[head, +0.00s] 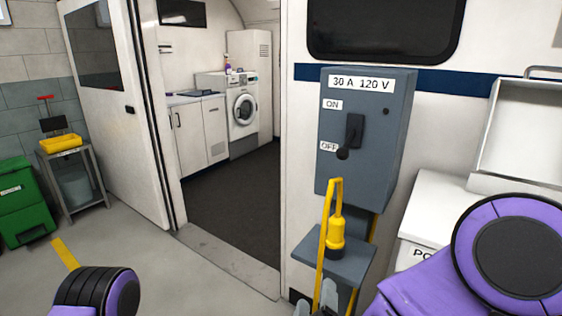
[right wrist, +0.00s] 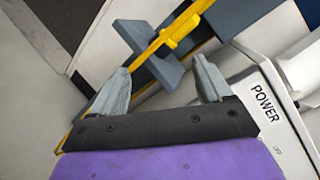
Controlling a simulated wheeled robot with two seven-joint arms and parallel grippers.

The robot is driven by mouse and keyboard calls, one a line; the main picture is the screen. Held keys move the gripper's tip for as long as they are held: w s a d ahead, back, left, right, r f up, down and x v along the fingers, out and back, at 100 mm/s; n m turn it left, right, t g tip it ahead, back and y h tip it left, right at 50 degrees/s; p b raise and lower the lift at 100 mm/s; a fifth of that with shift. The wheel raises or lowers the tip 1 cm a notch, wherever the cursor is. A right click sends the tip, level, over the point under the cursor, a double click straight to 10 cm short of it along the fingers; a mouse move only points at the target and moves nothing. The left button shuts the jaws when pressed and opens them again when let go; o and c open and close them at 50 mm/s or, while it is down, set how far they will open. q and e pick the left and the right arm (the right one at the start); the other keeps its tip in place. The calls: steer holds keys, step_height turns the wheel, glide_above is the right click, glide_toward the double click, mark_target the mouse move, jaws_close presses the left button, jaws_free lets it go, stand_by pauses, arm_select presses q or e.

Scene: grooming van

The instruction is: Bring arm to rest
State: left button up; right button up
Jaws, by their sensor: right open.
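My right gripper (head: 315,304) is at the bottom of the head view, low in front of the grey power box, with only its grey fingertips showing. In the right wrist view the right gripper (right wrist: 160,73) is open, with two grey fingers wide apart and nothing visibly held. A yellow bar and plug (right wrist: 178,32) lie beyond the fingers and look apart from them. My right arm, purple and black, fills the lower right of the head view. Part of my left arm shows at lower left; its gripper is out of view.
The grey power box (head: 389,139) has a black lever (head: 354,130) pointing down to OFF. Below, a yellow plug (head: 337,232) stands on a small grey shelf (head: 348,262). A white POWER box (head: 432,205) with raised lid is at right. The doorway floor (head: 235,205) is clear.

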steer(key=s+d+f+n+g+y, duration=0.1)
steer(key=s+d+f+n+g, duration=0.15)
steer(key=f+n, duration=0.4)
steer(key=s+d+f+n+g+y, duration=0.1)
steer(key=d+f+n+g, duration=0.1)
steer(key=d+f+n, duration=0.4)
steer(key=s+d+f+n+g+y, duration=0.1)
steer(key=s+f+n+g, duration=0.1)
steer(key=f+n, duration=0.45)
steer(key=s+d+f+g+h, duration=0.1)
steer(key=s+d+f+g, duration=0.2)
steer(key=s+d+f, duration=0.3)
steer(key=s+d+f+n+g+h, duration=0.1)
steer(key=s+d+f+g, duration=0.3)
steer(key=s, duration=0.8)
steer(key=d+f, duration=0.2)
steer(key=d, duration=0.2)
steer(key=shift+s+f+n+h, duration=0.2)
steer(key=shift+s+n+h, duration=0.1)
steer(key=shift+s+h, duration=0.1)
steer(key=shift+w, duration=0.1)
